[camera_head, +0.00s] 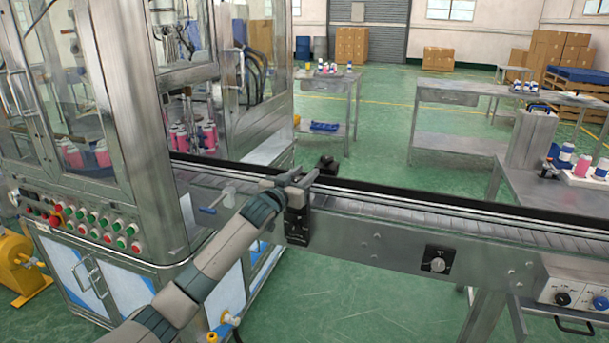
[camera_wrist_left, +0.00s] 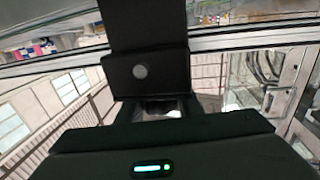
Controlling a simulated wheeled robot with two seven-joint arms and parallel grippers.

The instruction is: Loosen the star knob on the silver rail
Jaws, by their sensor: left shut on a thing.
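A black clamp bracket (camera_head: 297,228) hangs on the conveyor's side, and a black block with a pale round spot (camera_wrist_left: 143,50) fills the middle of the wrist view. My left gripper (camera_head: 298,180) is at the top of this bracket, shut on what seems to be the star knob. The gripper and block hide the knob, so its shape and turn cannot be told. My right gripper is out of view.
The glass-walled machine (camera_head: 110,120) with its button panel stands at left, close to my left arm. Another black block (camera_head: 326,165) stands at the conveyor's far side. Control knobs (camera_head: 562,298) are at lower right.

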